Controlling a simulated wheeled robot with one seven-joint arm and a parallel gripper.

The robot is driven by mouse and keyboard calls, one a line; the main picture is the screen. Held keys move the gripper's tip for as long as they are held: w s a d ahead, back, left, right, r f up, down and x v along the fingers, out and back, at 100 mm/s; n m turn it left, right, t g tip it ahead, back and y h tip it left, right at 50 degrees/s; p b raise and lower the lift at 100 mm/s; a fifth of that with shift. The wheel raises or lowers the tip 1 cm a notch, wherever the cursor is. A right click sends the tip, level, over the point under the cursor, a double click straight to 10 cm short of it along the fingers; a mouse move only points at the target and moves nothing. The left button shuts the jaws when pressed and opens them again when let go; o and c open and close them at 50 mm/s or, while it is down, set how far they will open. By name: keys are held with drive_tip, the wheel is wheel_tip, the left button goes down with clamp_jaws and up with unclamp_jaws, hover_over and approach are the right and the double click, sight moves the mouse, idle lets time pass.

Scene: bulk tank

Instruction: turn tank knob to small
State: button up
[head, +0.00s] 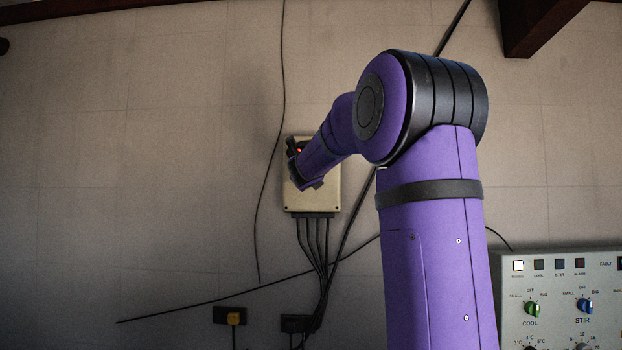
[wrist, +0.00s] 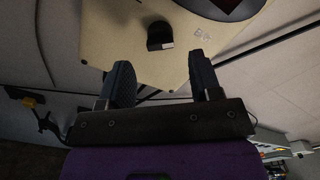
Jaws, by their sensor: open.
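A black knob (wrist: 160,36) with a small pale mark stands on the face of the cream wall box (wrist: 120,45). In the wrist view my gripper (wrist: 160,58) is open and empty. The knob shows just beyond the gap between its fingertips, apparently not between the fingers. In the head view my gripper (head: 296,165) is in front of the wall box (head: 328,190) and hides the knob. On the grey panel, a green COOL knob (head: 532,309) and a blue STIR knob (head: 585,305) have small and big marks. I cannot tell which knob is the tank knob.
A dark round part with a red edge (wrist: 225,6) sits on the box near the knob. Several cables (head: 316,245) leave the box's underside. The grey control panel (head: 555,285) stands at lower right, away from my gripper. The wall left of the box is mostly bare.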

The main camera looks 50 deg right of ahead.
drive_tip(key=shift+x, duration=2.55)
drive_tip(key=shift+c, duration=0.2)
drive_tip(key=c, duration=0.9)
